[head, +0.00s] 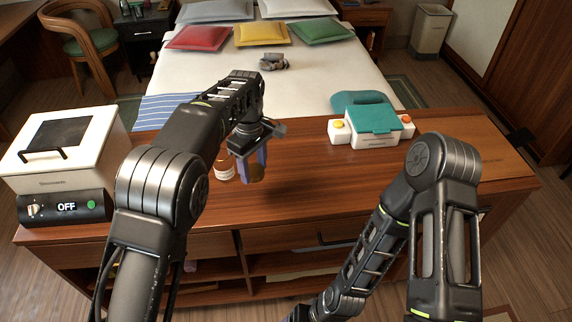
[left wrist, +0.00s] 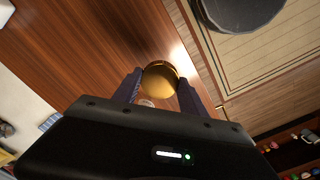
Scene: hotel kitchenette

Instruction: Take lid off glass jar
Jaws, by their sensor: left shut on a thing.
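The gold round lid (left wrist: 160,80) is between the two fingers of my left gripper (left wrist: 158,95) in the left wrist view, seen from above. In the head view my left gripper (head: 252,165) points down over the front middle of the wooden counter, with its bluish fingers shut on the lid. The glass jar cannot be made out apart from the lid and fingers, so I cannot tell whether the lid is still seated. My right arm reaches down at the front, and its gripper is out of view.
A white box appliance (head: 65,150) is at the counter's left. A white and teal device (head: 365,125) stands right of centre. The wooden counter (head: 320,185) is clear between.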

